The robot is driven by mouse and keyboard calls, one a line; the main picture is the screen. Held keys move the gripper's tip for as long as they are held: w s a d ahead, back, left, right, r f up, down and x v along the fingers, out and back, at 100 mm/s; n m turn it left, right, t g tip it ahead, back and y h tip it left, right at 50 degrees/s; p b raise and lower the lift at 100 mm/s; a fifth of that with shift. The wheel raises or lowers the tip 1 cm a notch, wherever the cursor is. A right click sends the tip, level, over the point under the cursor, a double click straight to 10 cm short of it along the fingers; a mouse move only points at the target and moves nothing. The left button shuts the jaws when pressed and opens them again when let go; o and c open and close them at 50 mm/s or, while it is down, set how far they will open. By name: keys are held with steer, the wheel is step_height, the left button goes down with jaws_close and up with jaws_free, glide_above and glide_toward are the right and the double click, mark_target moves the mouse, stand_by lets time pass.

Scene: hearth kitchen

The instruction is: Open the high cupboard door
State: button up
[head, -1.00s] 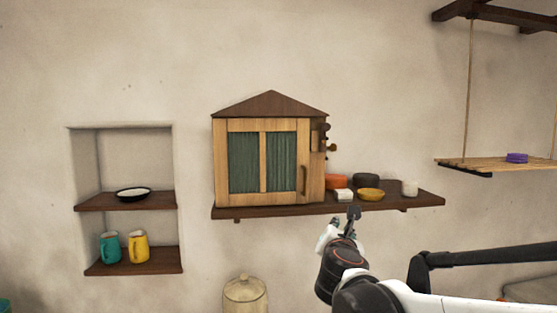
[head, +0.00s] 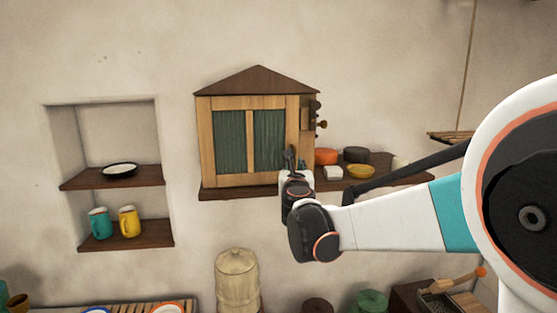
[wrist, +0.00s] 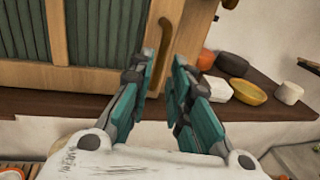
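The high cupboard (head: 256,80) has a peaked dark roof and a pale wood door (head: 250,141) with two green curtained panels. The door is shut. Its curved handle (wrist: 165,55) is on the right side of the door in the wrist view. My gripper (wrist: 162,72) is in front of the door's lower right part, with its two teal fingers apart and nothing between them that I can tell is held. The handle's lower end appears between or just behind the fingertips; I cannot tell if they touch it. In the head view my gripper (head: 290,158) hides most of the handle.
The cupboard stands on a dark wall shelf (head: 230,192). To its right are an orange pot (head: 326,156), a white block (head: 333,173) and a yellow bowl (head: 361,171). A niche (head: 117,176) with mugs is at left.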

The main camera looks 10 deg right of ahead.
mark_target(294, 162)
steer(key=shift+w+d+p, duration=0.2)
steer(key=shift+w, duration=0.7)
steer(key=shift+w+d+p, duration=0.15)
steer(key=shift+w+p, duration=0.05)
steer(key=shift+w, duration=0.75)
steer(key=shift+w+d+p, duration=0.2)
steer(key=shift+w, duration=0.7)
jaws_close()
